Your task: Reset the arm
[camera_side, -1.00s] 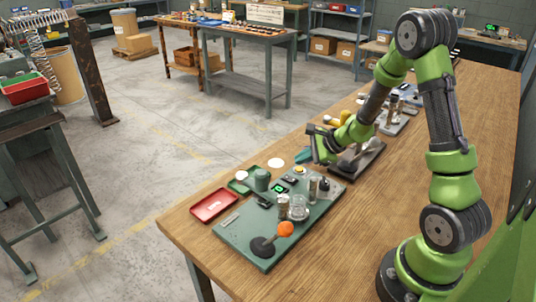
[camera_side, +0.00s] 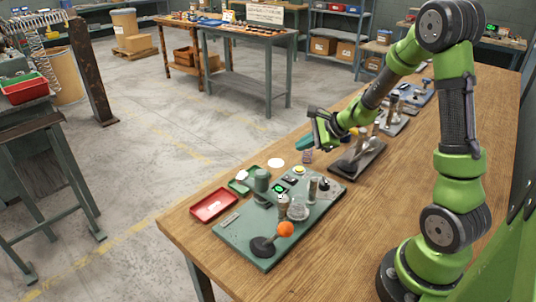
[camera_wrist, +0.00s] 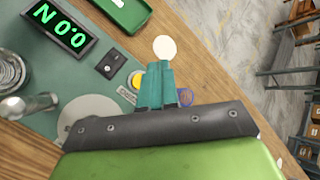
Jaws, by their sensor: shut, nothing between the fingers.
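My gripper (camera_side: 302,144) hangs above the far side of the wooden bench, beyond the green machine plate (camera_side: 235,236) in the side view. Its teal fingers also show in the wrist view (camera_wrist: 158,75), shut together and empty. On the plate are an orange-knobbed lever (camera_side: 285,229), a lit green display (camera_side: 279,189), a yellow button (camera_side: 299,170) and a clear round dish (camera_side: 298,210). The wrist view shows the display (camera_wrist: 58,28) reading "0.0 N", upside down. The lower part of the wrist view is hidden by my gripper body.
A red tray (camera_side: 213,205) and a small green tray (camera_side: 238,187) sit at the plate's left edge. A white disc (camera_side: 276,163) lies on the bench (camera_side: 375,215). A dark stand (camera_side: 350,160) with metal parts is right of my gripper, with more fixtures behind.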

